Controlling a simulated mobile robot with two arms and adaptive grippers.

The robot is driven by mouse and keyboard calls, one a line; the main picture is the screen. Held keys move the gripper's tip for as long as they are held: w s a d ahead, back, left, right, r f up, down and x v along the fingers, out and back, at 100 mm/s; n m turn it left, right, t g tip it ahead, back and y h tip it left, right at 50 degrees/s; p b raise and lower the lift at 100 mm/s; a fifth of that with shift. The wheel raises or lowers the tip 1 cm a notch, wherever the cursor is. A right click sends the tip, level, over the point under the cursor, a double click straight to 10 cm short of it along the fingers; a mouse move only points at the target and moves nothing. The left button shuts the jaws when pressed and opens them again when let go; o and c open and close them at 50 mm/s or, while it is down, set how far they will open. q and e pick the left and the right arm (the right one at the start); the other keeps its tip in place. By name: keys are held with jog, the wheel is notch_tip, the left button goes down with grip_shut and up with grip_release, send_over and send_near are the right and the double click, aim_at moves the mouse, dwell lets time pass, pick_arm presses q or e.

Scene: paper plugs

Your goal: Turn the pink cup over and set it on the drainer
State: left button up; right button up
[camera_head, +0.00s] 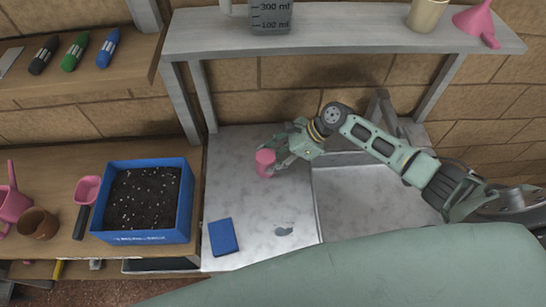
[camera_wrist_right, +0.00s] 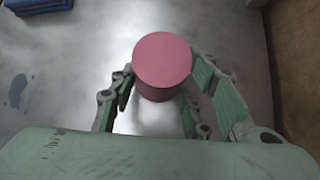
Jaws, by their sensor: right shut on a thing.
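The pink cup (camera_head: 265,163) is over the grey metal worktop, left of my right gripper (camera_head: 276,160). In the right wrist view the pink cup (camera_wrist_right: 162,64) shows a flat, closed round face toward the camera, between the two fingers of the right gripper (camera_wrist_right: 160,92). The right gripper is shut on the cup. I cannot tell whether the cup touches the worktop. The drainer (camera_head: 350,158) seems to be the ribbed metal area at the right, partly hidden by my right arm. My left gripper is not in view.
A blue box of soil (camera_head: 98,236) stands left of the worktop (camera_head: 255,215), near a pink scoop (camera_head: 87,190) and a brown pot (camera_head: 38,223). A blue sponge-like block (camera_head: 223,237) lies at the worktop's front. A shelf (camera_head: 340,30) runs above the worktop.

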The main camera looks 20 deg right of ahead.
jog(key=o, duration=1.3)
jog(key=shift+d+r, duration=0.2)
jog(key=v, duration=1.1)
jog(key=shift+s+d+r, duration=0.1)
jog(key=shift+d+r, duration=0.05)
